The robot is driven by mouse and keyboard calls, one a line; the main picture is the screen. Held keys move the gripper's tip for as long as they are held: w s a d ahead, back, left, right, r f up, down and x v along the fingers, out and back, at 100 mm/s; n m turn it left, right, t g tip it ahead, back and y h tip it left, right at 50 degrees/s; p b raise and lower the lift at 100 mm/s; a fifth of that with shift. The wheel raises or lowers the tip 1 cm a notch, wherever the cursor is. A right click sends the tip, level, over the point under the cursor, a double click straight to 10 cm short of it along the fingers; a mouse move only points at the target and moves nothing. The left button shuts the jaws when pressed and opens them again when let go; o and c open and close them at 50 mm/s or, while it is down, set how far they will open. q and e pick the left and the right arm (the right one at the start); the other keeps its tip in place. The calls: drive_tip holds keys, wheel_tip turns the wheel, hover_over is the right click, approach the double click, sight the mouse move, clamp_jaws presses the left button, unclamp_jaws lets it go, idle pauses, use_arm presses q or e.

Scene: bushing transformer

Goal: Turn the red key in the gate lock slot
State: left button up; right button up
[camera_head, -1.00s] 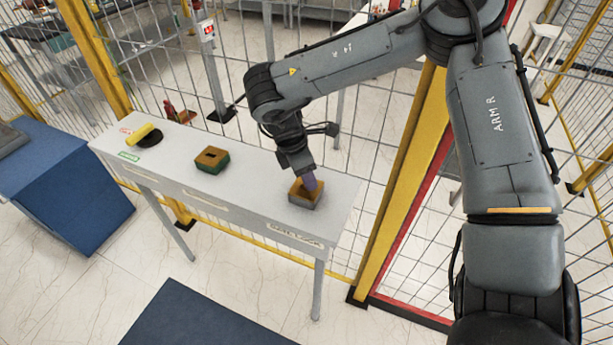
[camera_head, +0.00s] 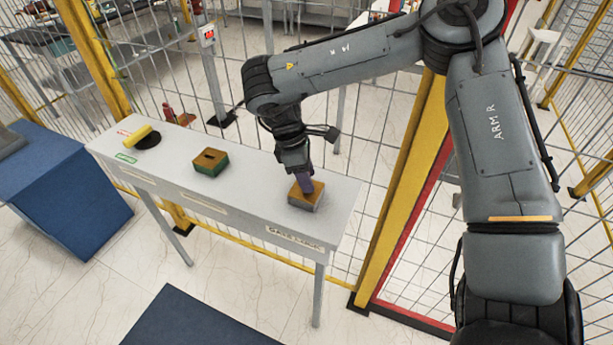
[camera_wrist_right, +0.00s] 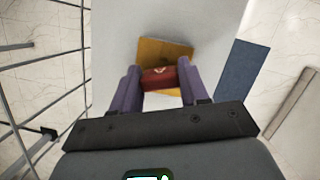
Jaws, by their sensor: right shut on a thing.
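The gate lock is a small block (camera_head: 309,203) with an orange-brown top and grey sides, at the right end of the grey table. It also shows in the right wrist view (camera_wrist_right: 160,48). My right gripper (camera_head: 305,186) points down at the block from above. Its two purple fingers are shut on the red key (camera_wrist_right: 160,78), which shows between them in the right wrist view. The key's lower part is hidden, so I cannot tell how deep it sits in the slot. The head view hides the key behind the fingers. My left gripper is not in view.
A second block (camera_head: 210,161) with a green side and a dark slot stands mid-table. A yellow handle (camera_head: 137,135) on a black disc is at the left end. A wire fence runs behind the table (camera_head: 250,200), with a yellow post (camera_head: 400,190) to its right.

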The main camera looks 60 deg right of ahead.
drive_tip(key=m+y+b, duration=0.1)
drive_tip(key=m, duration=0.2)
drive_tip(key=shift+f+m+b, duration=0.1)
drive_tip(key=shift+m+b, duration=0.3)
drive_tip(key=o, duration=1.2)
